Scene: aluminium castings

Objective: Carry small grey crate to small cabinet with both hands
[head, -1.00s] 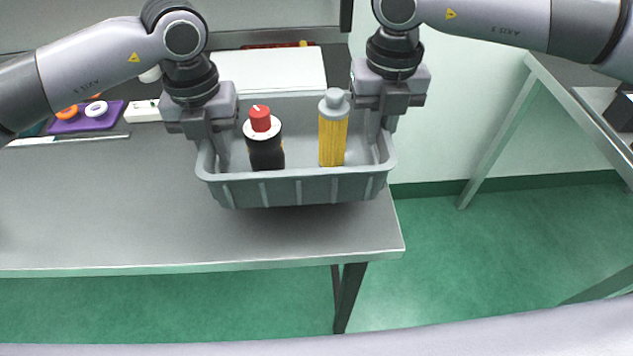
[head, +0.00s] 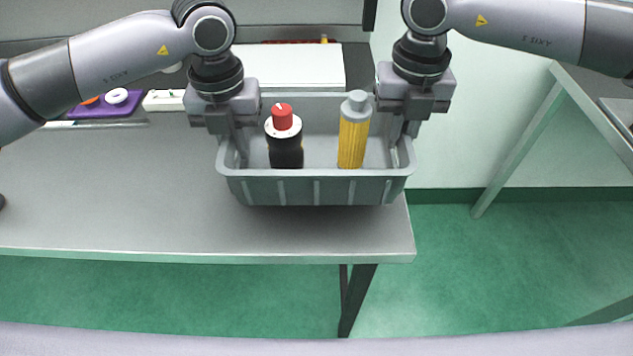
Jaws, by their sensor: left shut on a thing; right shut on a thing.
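The small grey crate (head: 316,190) is in the middle of the head view, above the right end of the grey bench. It holds a black bottle with a red cap (head: 285,148) and a yellow bottle with a grey cap (head: 354,135), both upright. My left gripper (head: 238,150) is shut on the crate's left end wall. My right gripper (head: 400,135) is shut on its right end wall. The crate looks level; a shadow lies below it on the bench. The fingertips are partly hidden by the crate walls. I see no small cabinet that I can identify.
The bench (head: 110,210) ends just right of the crate, with open green floor (head: 470,270) beyond. A second table (head: 590,110) stands at the right. A purple tray with rings (head: 105,107), a white block (head: 163,100) and a white board (head: 290,66) lie at the back.

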